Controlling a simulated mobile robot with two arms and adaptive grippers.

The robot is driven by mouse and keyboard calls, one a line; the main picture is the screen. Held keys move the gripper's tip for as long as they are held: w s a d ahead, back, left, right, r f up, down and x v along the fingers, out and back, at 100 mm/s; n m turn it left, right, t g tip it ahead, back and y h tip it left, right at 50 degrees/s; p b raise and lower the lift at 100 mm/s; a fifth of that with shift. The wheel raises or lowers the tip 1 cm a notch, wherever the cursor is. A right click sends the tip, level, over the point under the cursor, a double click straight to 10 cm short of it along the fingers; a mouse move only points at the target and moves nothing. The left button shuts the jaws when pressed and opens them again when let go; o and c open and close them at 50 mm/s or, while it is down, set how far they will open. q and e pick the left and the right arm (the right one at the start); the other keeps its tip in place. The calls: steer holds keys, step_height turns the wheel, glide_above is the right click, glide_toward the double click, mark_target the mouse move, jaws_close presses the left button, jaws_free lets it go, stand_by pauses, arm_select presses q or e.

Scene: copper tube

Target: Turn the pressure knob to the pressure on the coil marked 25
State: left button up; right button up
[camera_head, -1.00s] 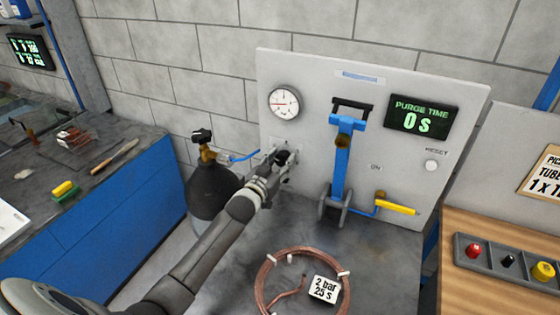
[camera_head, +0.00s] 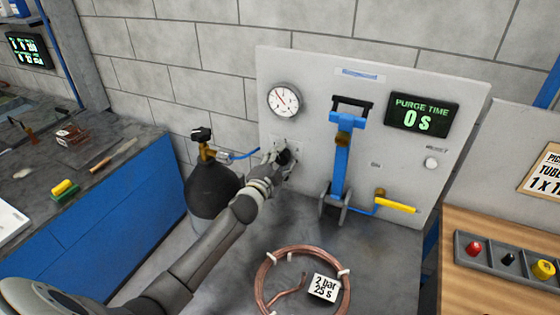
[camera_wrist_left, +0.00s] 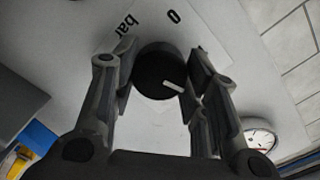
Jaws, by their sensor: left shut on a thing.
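The black pressure knob (camera_wrist_left: 158,72) has a white pointer mark, which points to the lower right in the left wrist view. My left gripper (camera_head: 283,157) is at the knob on the grey panel (camera_head: 310,90) and is shut on it, with fingers on both sides. The round pressure gauge (camera_head: 283,100) is above the knob, its red needle tilted to the upper left. It also shows in the left wrist view (camera_wrist_left: 258,140). The copper coil (camera_head: 264,290) lies on the bench with a tag (camera_head: 324,288) reading "2 bar 25 s". My right gripper is out of view.
A blue clamp lever (camera_head: 340,170) and a yellow valve handle (camera_head: 398,206) are right of the knob. The purge time display (camera_head: 422,116) reads 0 s. A dark gas bottle (camera_head: 212,188) stands left of the panel. A tray of buttons (camera_head: 490,262) is at the right.

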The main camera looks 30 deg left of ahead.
arm_select(q)
steer(key=shift+m, duration=1.6)
steer(key=o, duration=1)
steer(key=shift+o, duration=0.2)
steer(key=shift+s, duration=0.1)
steer(key=s+d, duration=0.1)
steer(key=s, duration=1)
steer(key=shift+s+r, duration=0.25)
steer(key=shift+s, duration=0.1)
